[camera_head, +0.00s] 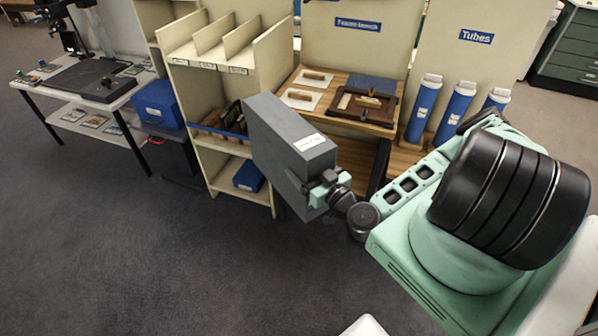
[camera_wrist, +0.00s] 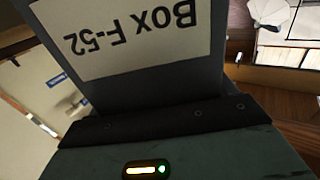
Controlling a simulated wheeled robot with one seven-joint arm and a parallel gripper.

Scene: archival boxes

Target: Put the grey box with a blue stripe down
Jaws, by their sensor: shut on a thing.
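A large grey box (camera_head: 285,140) hangs in the air in the middle of the head view, in front of the cream shelf unit and the wooden bench. My gripper (camera_head: 324,190) is shut on the near end of the grey box, below its white label. In the wrist view the label on the grey box (camera_wrist: 215,70) reads "Box F-52" upside down. I cannot make out a blue stripe on the faces that show. The box's far side and underside are hidden.
A cream shelf unit (camera_head: 188,82) stands behind the box, with upright dividers on top and a blue box (camera_head: 249,176) low down. A wooden bench (camera_head: 295,114) holds a tray and brushes. Blue tubes (camera_head: 423,108) stand at right. A table (camera_head: 134,93) is at left. Grey floor in front is clear.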

